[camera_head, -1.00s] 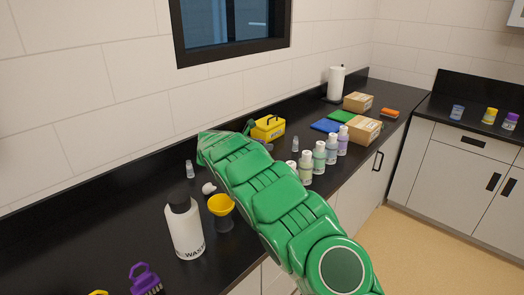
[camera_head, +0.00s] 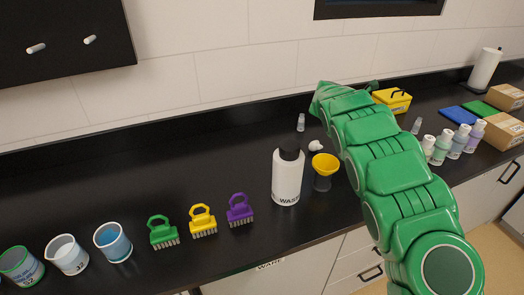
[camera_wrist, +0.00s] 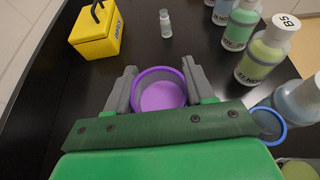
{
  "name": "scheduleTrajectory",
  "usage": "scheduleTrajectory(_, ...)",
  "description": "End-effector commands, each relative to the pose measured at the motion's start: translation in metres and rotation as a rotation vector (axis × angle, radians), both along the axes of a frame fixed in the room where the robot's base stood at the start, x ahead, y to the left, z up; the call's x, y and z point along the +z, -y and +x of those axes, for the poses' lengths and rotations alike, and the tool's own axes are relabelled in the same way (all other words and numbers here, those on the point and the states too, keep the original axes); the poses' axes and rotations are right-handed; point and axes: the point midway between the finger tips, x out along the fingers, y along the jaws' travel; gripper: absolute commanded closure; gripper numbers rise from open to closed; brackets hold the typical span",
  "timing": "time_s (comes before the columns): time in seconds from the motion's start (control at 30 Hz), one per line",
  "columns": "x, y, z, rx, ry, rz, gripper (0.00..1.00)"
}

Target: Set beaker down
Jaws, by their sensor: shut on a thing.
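My gripper (camera_wrist: 159,82) is shut on a purple beaker (camera_wrist: 161,98) in the wrist view, one finger on each side of it. I look down into its open top, and its inside is purple. Whether its base touches the counter cannot be told. The head view shows my green arm reaching over the counter, but the gripper and the held beaker are hidden there. A blue-rimmed beaker (camera_wrist: 268,126) is to the right of my gripper, partly hidden by it.
Several capped bottles (camera_wrist: 242,25), a small vial (camera_wrist: 165,25) and a yellow box (camera_wrist: 97,32) surround my gripper.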

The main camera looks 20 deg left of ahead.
Motion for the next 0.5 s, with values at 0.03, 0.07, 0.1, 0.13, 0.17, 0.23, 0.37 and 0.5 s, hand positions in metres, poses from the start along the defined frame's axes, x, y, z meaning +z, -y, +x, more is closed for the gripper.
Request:
scheduleTrajectory(0.03,0.001,-0.011,-0.005,0.012,-0.001,-0.001,0.79)
scheduleTrajectory(0.07,0.002,-0.017,-0.007,0.018,-0.002,-0.001,0.79)
scheduleTrajectory(0.1,0.003,-0.027,-0.012,0.028,-0.002,-0.001,0.79)
scheduleTrajectory(0.13,0.003,-0.034,-0.015,0.036,-0.002,-0.001,0.79)
scheduleTrajectory(0.17,0.004,-0.041,-0.019,0.043,-0.003,0.0,0.79)
scheduleTrajectory(0.23,0.004,-0.061,-0.029,0.063,-0.006,0.002,0.79)
scheduleTrajectory(0.37,0.003,-0.098,-0.053,0.101,-0.015,-0.001,0.79)
scheduleTrajectory(0.5,0.007,-0.136,-0.081,0.141,-0.017,0.0,0.79)
